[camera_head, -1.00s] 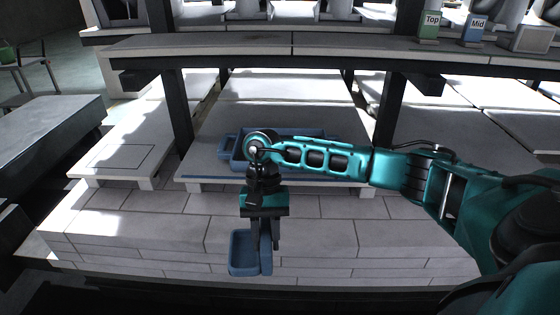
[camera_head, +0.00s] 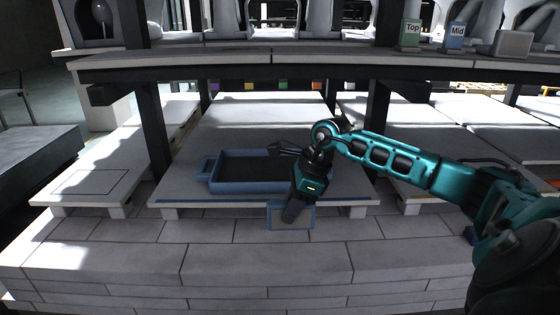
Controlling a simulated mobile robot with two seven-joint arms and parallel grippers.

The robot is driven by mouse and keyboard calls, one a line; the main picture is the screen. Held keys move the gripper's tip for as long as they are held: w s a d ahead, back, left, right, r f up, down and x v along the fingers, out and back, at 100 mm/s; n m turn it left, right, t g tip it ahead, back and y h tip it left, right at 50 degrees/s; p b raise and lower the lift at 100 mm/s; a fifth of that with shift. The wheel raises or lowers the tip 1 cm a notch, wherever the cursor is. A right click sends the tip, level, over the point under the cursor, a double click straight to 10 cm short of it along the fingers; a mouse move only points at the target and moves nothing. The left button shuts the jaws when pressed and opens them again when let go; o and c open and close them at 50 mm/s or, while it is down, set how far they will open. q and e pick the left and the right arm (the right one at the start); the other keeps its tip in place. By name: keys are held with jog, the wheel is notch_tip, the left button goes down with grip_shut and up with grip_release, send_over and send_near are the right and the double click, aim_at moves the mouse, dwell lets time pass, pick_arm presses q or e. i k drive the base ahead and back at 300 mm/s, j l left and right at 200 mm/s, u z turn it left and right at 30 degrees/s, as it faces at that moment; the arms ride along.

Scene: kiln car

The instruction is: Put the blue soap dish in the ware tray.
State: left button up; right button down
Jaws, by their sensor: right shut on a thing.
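The ware tray (camera_head: 246,187) is a blue, shallow tray with a dark inside and a handle at its left end. It lies on the white lower deck, left of my right arm. The blue soap dish (camera_head: 274,216) is held by my right gripper (camera_head: 293,214), in front of the deck's front edge and lower in the picture than the tray. The dish is tilted, and its blue rim shows around a paler face. The gripper is shut on it and covers part of it. My right wrist hides the tray's right end. My left gripper is out of view.
An upper shelf (camera_head: 320,66) runs across above the deck on dark posts (camera_head: 377,118). A green Top block (camera_head: 410,36) and a blue Mid block (camera_head: 454,38) stand on it. The deck behind the tray is clear.

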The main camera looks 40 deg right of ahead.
aim_at(285, 170)
jog(key=i+l, duration=0.7)
jog(key=l, duration=0.2)
